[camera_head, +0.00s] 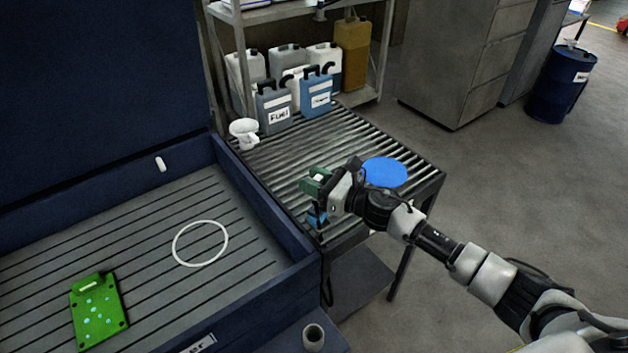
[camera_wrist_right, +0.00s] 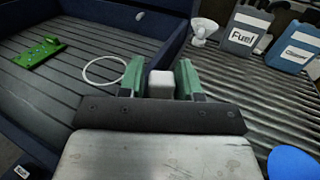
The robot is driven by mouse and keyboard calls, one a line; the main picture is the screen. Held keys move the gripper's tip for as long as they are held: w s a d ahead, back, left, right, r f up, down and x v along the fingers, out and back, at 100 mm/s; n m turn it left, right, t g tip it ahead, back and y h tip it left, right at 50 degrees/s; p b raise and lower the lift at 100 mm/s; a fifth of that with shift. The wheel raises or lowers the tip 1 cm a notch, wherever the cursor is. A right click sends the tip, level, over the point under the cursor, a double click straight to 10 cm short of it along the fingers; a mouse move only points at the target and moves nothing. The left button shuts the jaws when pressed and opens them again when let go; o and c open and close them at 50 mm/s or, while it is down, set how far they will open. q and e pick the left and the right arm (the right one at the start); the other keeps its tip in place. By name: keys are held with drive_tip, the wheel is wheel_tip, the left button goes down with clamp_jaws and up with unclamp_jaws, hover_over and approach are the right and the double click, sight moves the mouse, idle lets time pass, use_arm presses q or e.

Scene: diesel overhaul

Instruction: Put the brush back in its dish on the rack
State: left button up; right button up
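My right gripper (camera_head: 317,187) is over the near left part of the roller rack (camera_head: 300,160). Its green fingers, also seen in the right wrist view (camera_wrist_right: 160,80), are closed on both sides of a pale block (camera_wrist_right: 161,84), which looks like the top of the brush. A blue part (camera_head: 317,216) shows below the fingers in the head view, seemingly the brush's lower end; the gripper hides the rest. A flat round blue disc (camera_head: 384,172), perhaps the dish, lies on the rollers right of the gripper. It also shows in the right wrist view (camera_wrist_right: 292,163). My left gripper is out of view.
Fuel and other canisters (camera_head: 276,108) and a white funnel-like piece (camera_head: 243,132) stand at the rack's far end. Left is a blue-walled tub (camera_head: 270,205) with a white ring (camera_head: 200,243) and a green plate (camera_head: 98,312). The middle rollers are clear.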

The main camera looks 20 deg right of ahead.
drive_tip(key=shift+o, duration=1.1)
drive_tip(key=shift+r+p, duration=0.55)
drive_tip(key=shift+r, duration=0.05)
drive_tip(key=shift+s+d, duration=0.15)
drive_tip(key=b+v, duration=0.4)
drive_tip(key=v, duration=0.7)
drive_tip(key=shift+s+d, duration=0.2)
drive_tip(key=shift+d, duration=0.05)
